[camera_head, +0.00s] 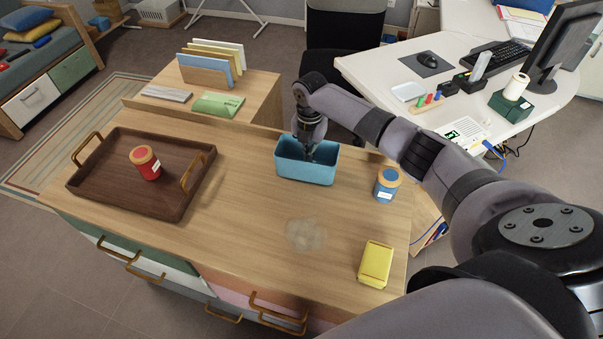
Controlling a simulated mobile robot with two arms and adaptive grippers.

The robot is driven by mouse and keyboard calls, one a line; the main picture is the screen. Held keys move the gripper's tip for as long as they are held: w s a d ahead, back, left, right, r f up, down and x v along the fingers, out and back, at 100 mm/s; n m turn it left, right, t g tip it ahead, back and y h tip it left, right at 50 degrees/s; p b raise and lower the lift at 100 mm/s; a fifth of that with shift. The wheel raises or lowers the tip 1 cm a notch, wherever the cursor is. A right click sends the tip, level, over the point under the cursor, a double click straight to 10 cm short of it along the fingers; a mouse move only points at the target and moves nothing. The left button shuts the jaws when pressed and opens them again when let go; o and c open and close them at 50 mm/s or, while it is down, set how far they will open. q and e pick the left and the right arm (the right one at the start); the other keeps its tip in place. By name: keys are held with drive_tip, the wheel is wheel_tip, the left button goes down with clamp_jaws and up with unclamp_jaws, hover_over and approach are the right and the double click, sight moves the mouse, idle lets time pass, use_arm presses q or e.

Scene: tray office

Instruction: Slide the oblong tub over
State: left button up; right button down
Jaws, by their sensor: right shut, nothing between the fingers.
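The oblong tub is a light blue, open rectangular container (305,172) standing on the wooden cabinet top near its back edge. My right arm comes in from the right and reaches down to it. My right gripper (310,154) is shut with nothing between its fingers, and its tips are down inside the tub's opening. Whether the fingers touch a wall of the tub cannot be told. My left gripper is not in view.
A brown tray (120,191) with a red jar (146,163) stands at left. A blue jar (387,184) stands right of the tub, a yellow box (376,264) at the front right. A greyish smudge (305,235) lies before the tub. The top between tray and tub is clear.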

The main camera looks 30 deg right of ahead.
drive_tip(key=shift+w+d+b, duration=0.3)
drive_tip(key=shift+w+d, duration=0.4)
drive_tip(key=shift+d, duration=0.1)
wheel_tip(320, 180, up, 12)
